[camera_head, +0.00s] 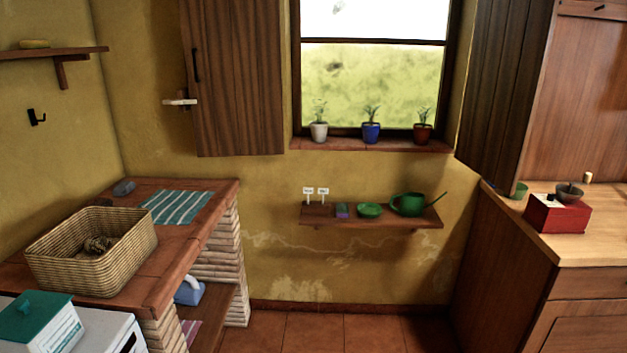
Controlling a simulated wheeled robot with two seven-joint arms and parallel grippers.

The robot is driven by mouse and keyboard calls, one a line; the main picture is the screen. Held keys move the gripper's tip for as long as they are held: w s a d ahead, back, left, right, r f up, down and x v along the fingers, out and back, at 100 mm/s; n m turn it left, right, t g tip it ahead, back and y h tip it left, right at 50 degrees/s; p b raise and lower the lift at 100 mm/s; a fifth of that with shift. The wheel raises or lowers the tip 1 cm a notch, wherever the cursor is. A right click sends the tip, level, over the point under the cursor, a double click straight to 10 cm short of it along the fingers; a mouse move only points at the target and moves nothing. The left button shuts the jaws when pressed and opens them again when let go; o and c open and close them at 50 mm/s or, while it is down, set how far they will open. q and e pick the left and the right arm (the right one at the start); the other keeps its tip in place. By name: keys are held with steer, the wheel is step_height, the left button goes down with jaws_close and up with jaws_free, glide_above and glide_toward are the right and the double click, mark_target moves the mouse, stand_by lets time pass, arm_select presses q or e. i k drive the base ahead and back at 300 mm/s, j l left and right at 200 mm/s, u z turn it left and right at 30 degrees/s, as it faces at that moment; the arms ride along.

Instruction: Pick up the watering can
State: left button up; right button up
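A green watering can (408,204) stands upright on a small wooden wall shelf (376,220) below the window. Its thin spout points up and to the right, and its round handle is on the left. A green dish (369,210) sits to its left, with a small gap between them. Neither of my grippers shows in the head view.
Potted plants (371,131) stand on the sill above. A brick counter with a wicker basket (92,249) is at left, a wooden counter (540,250) at right. The tiled floor (340,334) between looks clear.

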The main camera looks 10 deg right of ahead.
mark_target(411, 202)
steer(key=i+j+z, duration=0.1)
steer(key=i+z, duration=0.4)
steer(key=i+j+z, duration=0.35)
steer(key=i+z, duration=0.15)
steer(key=i+j+z, duration=0.5)
steer(key=k, duration=0.05)
